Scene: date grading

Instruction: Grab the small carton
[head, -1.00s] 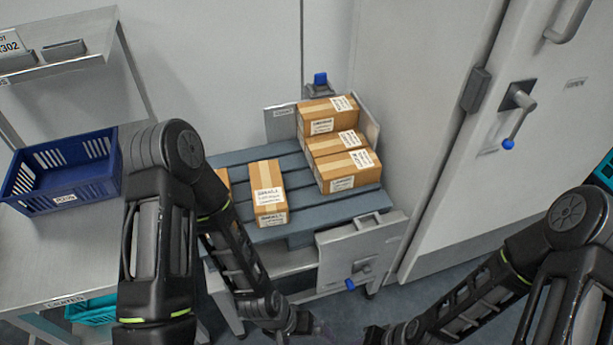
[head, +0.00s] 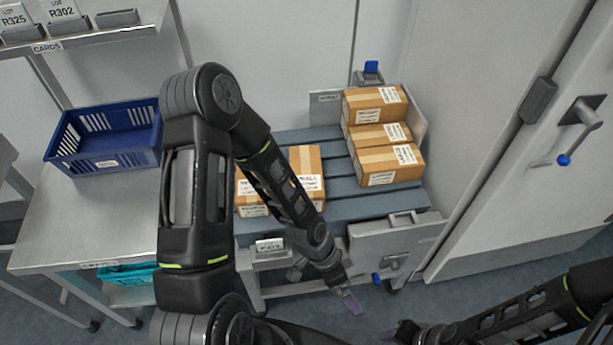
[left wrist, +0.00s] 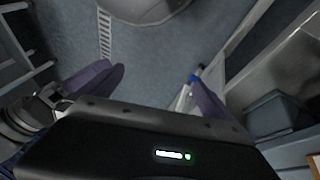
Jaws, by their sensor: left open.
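A brown carton with a white label that seems to read SMALL (head: 306,160) lies on the blue-grey slatted platform (head: 345,208), partly hidden behind my left forearm. Another brown carton (head: 250,198) shows to its left, also partly covered by the arm. My left gripper (head: 346,298) hangs low in front of the platform, apart from the cartons. In the left wrist view its purple fingers (left wrist: 150,92) are spread with nothing between them, above the floor. My right gripper (head: 398,333) is at the bottom edge of the head view; its finger gap is unclear.
Several cartons (head: 390,164) stand at the platform's right end, by a grey side panel. A blue crate (head: 110,160) sits on the steel table (head: 60,225) at left, under a card shelf (head: 90,38). A white door (head: 530,150) with a handle is at right.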

